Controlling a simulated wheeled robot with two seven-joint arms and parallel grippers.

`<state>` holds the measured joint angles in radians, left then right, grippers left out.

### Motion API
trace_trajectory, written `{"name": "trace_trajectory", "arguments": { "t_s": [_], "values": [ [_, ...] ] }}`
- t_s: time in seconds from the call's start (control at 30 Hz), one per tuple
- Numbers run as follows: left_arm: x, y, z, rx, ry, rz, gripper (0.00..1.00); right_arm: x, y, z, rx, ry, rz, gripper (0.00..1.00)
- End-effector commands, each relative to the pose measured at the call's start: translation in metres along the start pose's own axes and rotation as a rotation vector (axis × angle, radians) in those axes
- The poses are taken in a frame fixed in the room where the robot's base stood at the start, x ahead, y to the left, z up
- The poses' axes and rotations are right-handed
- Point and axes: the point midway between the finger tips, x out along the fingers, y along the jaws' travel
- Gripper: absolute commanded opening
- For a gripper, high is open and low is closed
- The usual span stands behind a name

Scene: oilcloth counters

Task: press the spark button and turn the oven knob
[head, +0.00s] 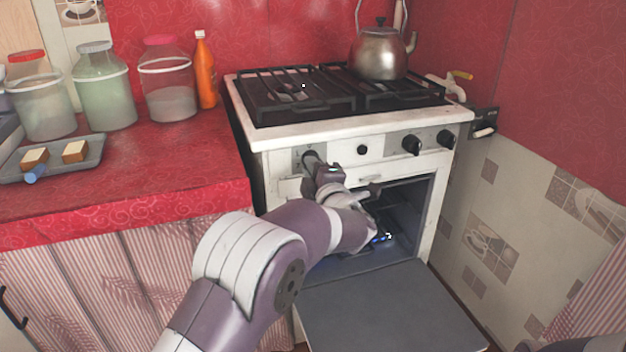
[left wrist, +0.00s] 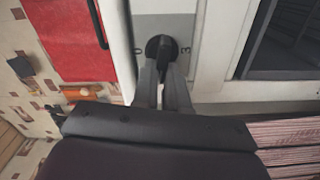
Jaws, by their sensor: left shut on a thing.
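The stove (head: 280,145) stands in the middle of the head view with a front panel of black controls. My left gripper (head: 318,170) is at the leftmost control, the oven knob (head: 310,157). In the left wrist view the two fingers of this gripper (left wrist: 162,72) are shut on the black knob (left wrist: 160,46), one on each side. A small round black button (head: 362,150), which looks like the spark button, sits to the right of the gripper and is untouched. My right gripper is in neither view.
The oven door (head: 390,310) is open below my arm, with a small blue glow inside the oven. A kettle (head: 379,52) stands on the black grates. Jars, an orange bottle (head: 204,72) and a tray (head: 85,160) of bread stand on the red counter at left.

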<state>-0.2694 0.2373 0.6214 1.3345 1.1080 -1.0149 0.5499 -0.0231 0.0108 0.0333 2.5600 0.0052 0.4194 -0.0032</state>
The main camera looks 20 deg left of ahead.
Motion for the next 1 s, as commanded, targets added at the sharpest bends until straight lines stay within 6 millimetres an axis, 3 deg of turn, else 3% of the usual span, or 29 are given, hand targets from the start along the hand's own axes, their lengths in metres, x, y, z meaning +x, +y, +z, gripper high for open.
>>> {"name": "trace_trajectory", "arguments": {
  "t_s": [0.03,1.0],
  "values": [
    [0.0,-0.007,0.002,-0.04,0.0,-0.001,0.0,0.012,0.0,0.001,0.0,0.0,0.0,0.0],
    [0.0,-0.018,0.007,-0.961,0.0,-0.002,0.0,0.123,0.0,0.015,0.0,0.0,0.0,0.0]
  ]
}}
